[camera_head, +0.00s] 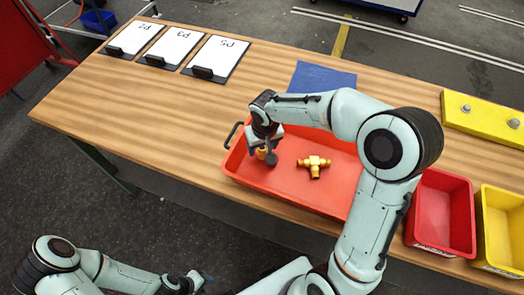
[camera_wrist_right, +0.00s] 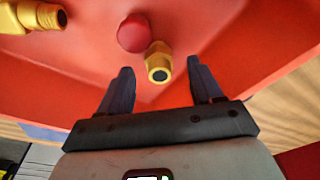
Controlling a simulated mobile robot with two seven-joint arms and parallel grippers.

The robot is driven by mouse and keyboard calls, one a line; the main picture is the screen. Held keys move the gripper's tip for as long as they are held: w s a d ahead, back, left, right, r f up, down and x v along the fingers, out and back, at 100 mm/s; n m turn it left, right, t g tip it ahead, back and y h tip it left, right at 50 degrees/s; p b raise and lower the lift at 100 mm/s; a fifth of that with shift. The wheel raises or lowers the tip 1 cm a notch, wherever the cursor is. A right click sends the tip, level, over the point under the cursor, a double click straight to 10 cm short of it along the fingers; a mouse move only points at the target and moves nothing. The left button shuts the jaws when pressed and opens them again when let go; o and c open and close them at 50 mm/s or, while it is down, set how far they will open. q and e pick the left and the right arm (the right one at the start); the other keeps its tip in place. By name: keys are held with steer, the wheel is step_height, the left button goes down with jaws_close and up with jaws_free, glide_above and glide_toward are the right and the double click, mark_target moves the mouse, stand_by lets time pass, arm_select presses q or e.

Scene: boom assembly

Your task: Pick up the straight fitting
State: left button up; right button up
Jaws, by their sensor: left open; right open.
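The straight fitting (camera_wrist_right: 158,62) is a short yellow brass piece in the right wrist view, its dark bore end facing the camera. It lies in the red-orange tray (camera_head: 290,180), ahead of and between the fingers of my right gripper (camera_wrist_right: 160,85). The fingers are open, with a gap on each side of it. In the head view the right gripper (camera_head: 267,157) is over the tray's left part, and the fitting (camera_head: 261,153) is partly hidden by it. My left gripper (camera_head: 195,282) is open, low at the bottom edge, away from the table.
A brass tee fitting (camera_head: 314,166) lies mid-tray; a round red object (camera_wrist_right: 132,33) is beside the straight fitting. A red bin (camera_head: 443,212) and yellow bin (camera_head: 505,225) stand right. Clipboards (camera_head: 210,60) and a blue mat (camera_head: 318,77) lie behind.

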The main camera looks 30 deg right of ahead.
steer(key=shift+w+f, duration=0.2)
steer(key=shift+f, duration=0.7)
steer(key=c, duration=1.2)
steer(key=shift+r, duration=0.15)
